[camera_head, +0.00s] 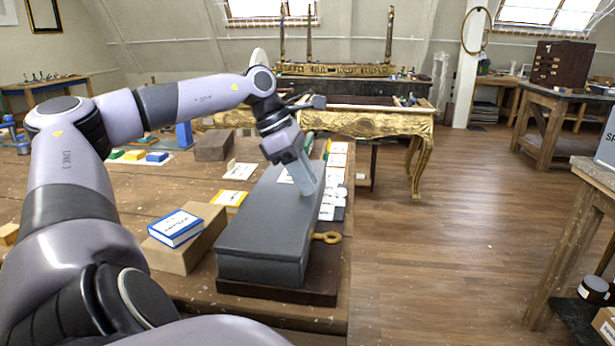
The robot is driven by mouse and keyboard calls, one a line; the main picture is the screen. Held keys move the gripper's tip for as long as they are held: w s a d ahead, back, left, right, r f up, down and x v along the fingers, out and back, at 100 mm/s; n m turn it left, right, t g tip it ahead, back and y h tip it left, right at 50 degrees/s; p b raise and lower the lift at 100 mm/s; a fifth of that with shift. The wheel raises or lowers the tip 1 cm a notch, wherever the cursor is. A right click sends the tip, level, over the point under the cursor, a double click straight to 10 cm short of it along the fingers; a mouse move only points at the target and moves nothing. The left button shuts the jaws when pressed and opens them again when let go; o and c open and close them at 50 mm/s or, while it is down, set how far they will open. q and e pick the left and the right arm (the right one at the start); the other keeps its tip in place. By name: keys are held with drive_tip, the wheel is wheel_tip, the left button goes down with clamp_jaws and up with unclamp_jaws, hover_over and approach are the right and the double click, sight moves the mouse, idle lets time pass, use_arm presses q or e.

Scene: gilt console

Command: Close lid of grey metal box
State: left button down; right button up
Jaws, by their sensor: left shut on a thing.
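The grey metal box (262,262) is long and stands on a dark wooden base (280,290) near the right edge of the workbench. Its flat grey lid (262,215) lies over the top and looks down, with no clear gap at the near end. A brass key-like ring (327,237) sticks out from its right side. My left gripper (303,180) reaches down from above at the lid's right edge, about midway along. It is shut on the lid; the fingertips partly hide the grip. My right gripper is out of view.
On the workbench (180,285), a blue-and-white box (175,228) sits on a cardboard box (188,250) left of the metal box. White cards (336,172) lie along the bench's right side. A gilt console (385,123) stands behind. The wooden floor (440,240) at right is clear.

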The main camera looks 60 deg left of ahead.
sight(291, 193)
use_arm(q)
drive_tip(key=shift+w+d+r, duration=0.15)
drive_tip(key=c, duration=1)
unclamp_jaws()
drive_tip(key=shift+o, duration=0.9)
drive_tip(key=shift+w+d, duration=0.15)
drive_tip(key=v, duration=0.7)
